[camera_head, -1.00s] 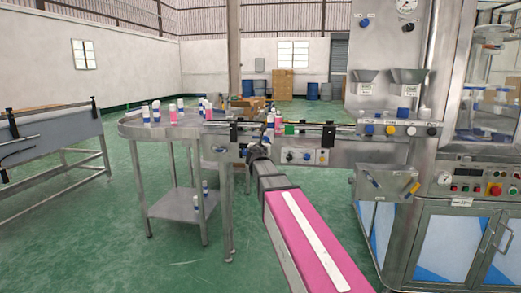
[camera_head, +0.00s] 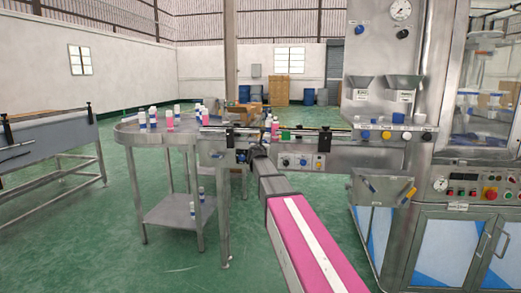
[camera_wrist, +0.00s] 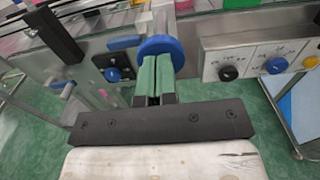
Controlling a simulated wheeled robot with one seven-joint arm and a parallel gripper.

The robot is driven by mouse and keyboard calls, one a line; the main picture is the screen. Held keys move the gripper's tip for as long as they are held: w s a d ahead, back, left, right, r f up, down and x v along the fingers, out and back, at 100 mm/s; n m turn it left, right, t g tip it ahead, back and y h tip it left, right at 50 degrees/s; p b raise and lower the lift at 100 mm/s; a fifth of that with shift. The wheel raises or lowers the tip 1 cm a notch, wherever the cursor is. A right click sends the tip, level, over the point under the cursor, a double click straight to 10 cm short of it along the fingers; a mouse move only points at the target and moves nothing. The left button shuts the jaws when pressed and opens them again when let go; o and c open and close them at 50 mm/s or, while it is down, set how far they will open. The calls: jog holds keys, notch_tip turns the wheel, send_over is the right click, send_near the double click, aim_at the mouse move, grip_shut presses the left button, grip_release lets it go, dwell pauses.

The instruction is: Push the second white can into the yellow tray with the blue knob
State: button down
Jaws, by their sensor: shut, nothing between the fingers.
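My gripper (camera_wrist: 155,95) is shut and empty. In the wrist view its green fingers meet the lower edge of a round blue knob (camera_wrist: 162,46) on the conveyor's front side; I cannot tell whether they touch it. In the head view my arm reaches the conveyor front (camera_head: 255,150), hiding that knob. Several white cans with blue or pink bands stand on the round steel table (camera_head: 128,129) at left, one white can (camera_head: 142,116) near its left side. More cans stand near the conveyor, partly hidden. I cannot clearly make out the yellow tray.
A smaller blue knob (camera_wrist: 112,75) sits left of my fingers. A panel with black, blue and yellow knobs (camera_wrist: 262,60) is at right. The steel filling machine (camera_head: 385,100) stands right of the conveyor. Green floor (camera_head: 110,235) is open at lower left.

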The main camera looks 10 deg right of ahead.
jog(key=x, duration=0.7)
jog(key=shift+w, duration=0.25)
jog(key=v, duration=1.4)
jog(key=shift+s, duration=0.35)
